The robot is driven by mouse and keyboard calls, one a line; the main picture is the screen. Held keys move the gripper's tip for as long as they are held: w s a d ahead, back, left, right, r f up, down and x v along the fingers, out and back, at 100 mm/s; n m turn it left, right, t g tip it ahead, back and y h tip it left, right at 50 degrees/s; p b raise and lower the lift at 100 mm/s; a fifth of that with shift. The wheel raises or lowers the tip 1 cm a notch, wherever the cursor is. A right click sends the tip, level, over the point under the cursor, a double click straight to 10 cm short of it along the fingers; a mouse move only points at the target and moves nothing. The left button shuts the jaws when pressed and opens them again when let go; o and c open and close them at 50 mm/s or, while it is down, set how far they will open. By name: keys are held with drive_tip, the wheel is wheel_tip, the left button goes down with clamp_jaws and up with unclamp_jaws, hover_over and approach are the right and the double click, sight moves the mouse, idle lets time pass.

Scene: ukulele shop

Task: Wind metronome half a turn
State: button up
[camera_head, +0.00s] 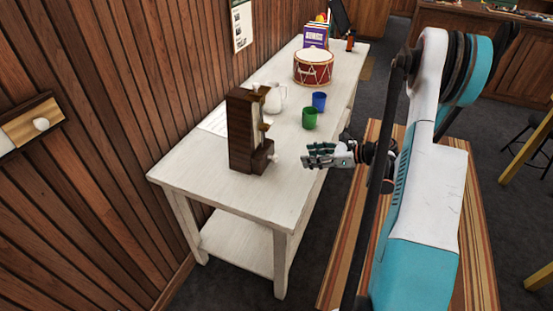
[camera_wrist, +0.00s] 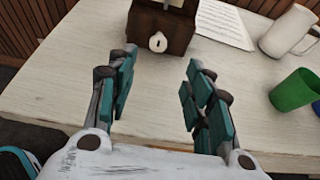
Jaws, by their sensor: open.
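The dark brown wooden metronome (camera_head: 243,132) stands upright on the near half of the white table. Its pale winding key (camera_head: 276,159) sticks out of the side that faces my gripper. In the wrist view the metronome's lower part (camera_wrist: 175,30) is at the top, with the white key (camera_wrist: 158,42) on its face; the upper part is cut off. My gripper (camera_head: 308,155) is open and empty, level with the key and a short way to its right. In the wrist view its fingers (camera_wrist: 158,75) are spread to either side of the key, apart from it.
The white table (camera_head: 215,195) stands along the wood-panelled wall. Beyond the metronome are a white jug (camera_head: 273,98), a green cup (camera_head: 309,118), a blue cup (camera_head: 319,101) and a red drum (camera_head: 313,67). A paper sheet (camera_wrist: 213,22) lies beside the metronome. The table's near end is bare.

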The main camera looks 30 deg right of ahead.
sight(277, 158)
drive_tip(key=b+x, duration=0.1)
drive_tip(key=x, duration=0.6)
drive_tip(key=b+x, duration=0.2)
drive_tip(key=x, duration=0.4)
drive_tip(key=shift+w+a+f, duration=0.15)
drive_tip(key=shift+a+f, duration=0.1)
drive_tip(key=shift+f, duration=0.1)
drive_tip(key=c, duration=1)
